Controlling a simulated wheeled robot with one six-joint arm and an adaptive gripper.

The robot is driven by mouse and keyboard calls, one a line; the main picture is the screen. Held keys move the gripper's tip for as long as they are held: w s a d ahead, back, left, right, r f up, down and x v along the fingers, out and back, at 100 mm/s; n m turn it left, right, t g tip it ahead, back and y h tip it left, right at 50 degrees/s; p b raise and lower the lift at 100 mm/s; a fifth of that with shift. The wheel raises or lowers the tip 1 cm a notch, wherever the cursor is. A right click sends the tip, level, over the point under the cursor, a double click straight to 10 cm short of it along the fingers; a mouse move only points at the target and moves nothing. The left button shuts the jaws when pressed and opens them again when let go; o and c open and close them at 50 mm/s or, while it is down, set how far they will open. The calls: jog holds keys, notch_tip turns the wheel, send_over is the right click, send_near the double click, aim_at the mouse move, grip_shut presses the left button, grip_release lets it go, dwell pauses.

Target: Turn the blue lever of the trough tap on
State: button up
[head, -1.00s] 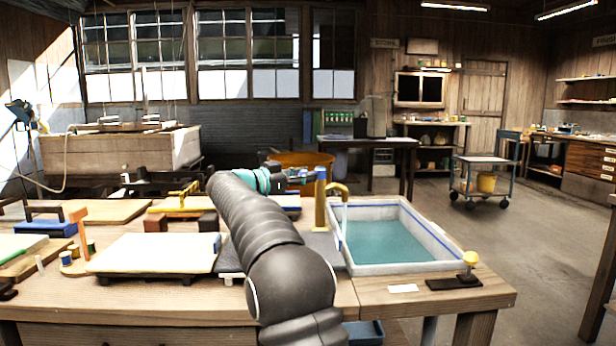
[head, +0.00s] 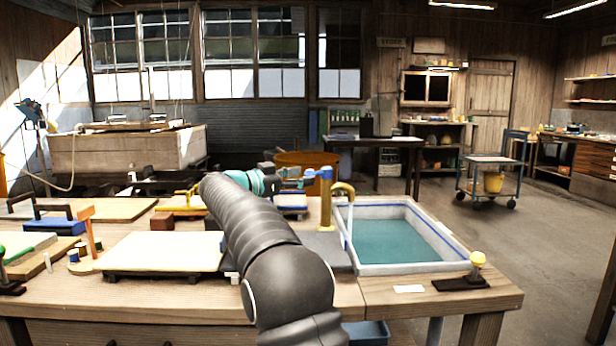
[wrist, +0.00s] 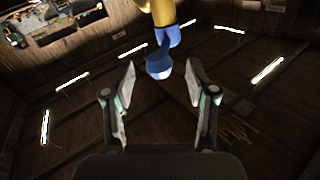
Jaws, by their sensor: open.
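The trough tap (head: 326,205) is a yellow post with a curved spout at the left end of the water trough (head: 425,268). Its blue lever (head: 320,172) is near the top of the post, on the side toward my gripper.
A yellow-knobbed control on a dark base (head: 476,268) stands at the trough's front right corner. A pale mould (head: 165,251) and several tools lie on the bench to the left. An orange tub (head: 303,158) is behind my gripper.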

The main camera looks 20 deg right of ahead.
jog(key=v, duration=0.8)
jog(key=shift+a, duration=0.4)
jog(key=s+a+r+n+t+y, duration=0.2)
jog(key=a+r+n+t+y, duration=0.1)
jog(key=r+n+t+y, duration=0.4)
jog(key=s+a+r+n+t+y, duration=0.15)
jog(key=r+n+t, duration=0.3)
jog(key=t, duration=0.45)
jog(key=s+a+f+n+g+y, duration=0.3)
jog(key=s+a+f+n+y, duration=0.35)
jog(key=s+f+y, duration=0.3)
jog(key=s+d+f+g, duration=0.3)
jog(key=s+f+g, duration=0.8)
jog(key=s+f, duration=1.5)
jog(key=s, duration=0.4)
jog(key=shift+s+d+f, duration=0.2)
jog(key=shift+f, duration=0.1)
